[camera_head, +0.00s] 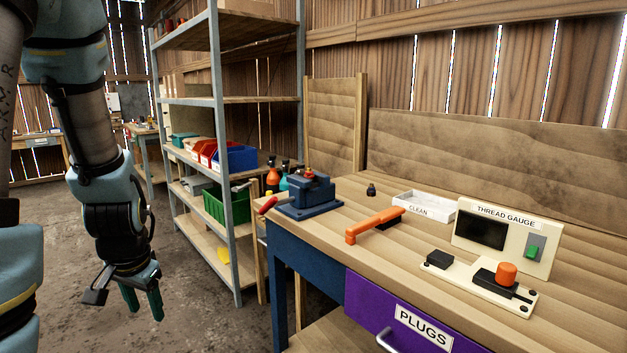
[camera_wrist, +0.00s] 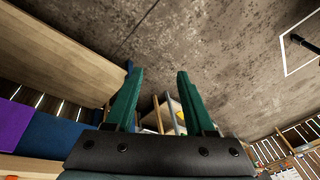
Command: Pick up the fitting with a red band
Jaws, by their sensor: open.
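My gripper (camera_head: 142,300) hangs at the left of the head view, over the floor and well apart from the bench. Its two green fingers are apart and empty in the wrist view (camera_wrist: 158,80). I cannot clearly make out a fitting with a red band. A small reddish part (camera_head: 309,173) sits on top of the blue vise (camera_head: 306,194) at the bench's left end; I cannot tell whether it is the fitting. A small dark piece (camera_head: 371,190) stands alone behind the orange-handled tool (camera_head: 374,226), and no red shows on it.
The thread gauge (camera_head: 507,229) with an orange knob (camera_head: 506,273) stands at the bench's right. A white CLEAN tray (camera_head: 424,205) is behind the tool. A purple PLUGS drawer (camera_head: 392,319) is below. Metal shelves (camera_head: 228,160) stand left of the bench. The floor (camera_head: 190,310) under my gripper is clear.

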